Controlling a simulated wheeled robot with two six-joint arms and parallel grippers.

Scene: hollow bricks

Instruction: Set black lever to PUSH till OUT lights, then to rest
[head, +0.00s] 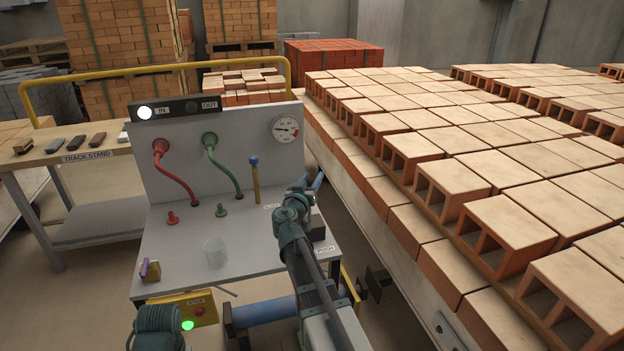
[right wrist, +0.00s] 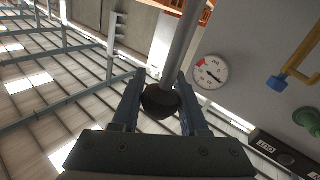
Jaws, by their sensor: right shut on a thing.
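My right gripper (right wrist: 160,105) is shut on the dark round knob of the black lever (right wrist: 162,101), with its grey rod (right wrist: 182,45) running up between the fingers. In the head view my right wrist hides the lever; only a bluish finger (head: 318,182) shows. A PUSH label (head: 323,249) lies at the right front of the bench. On the lamp box, the IN lamp (head: 145,113) glows white and the OUT lamp (head: 193,106) is dark. The OUT label (right wrist: 265,147) also shows in the wrist view. My left gripper is not seen.
A blue-knobbed yellow lever (head: 255,180) stands just left of my right wrist. A gauge (head: 286,128) and red and green hoses (head: 222,168) are on the panel. Stacked hollow bricks (head: 480,180) fill the right side.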

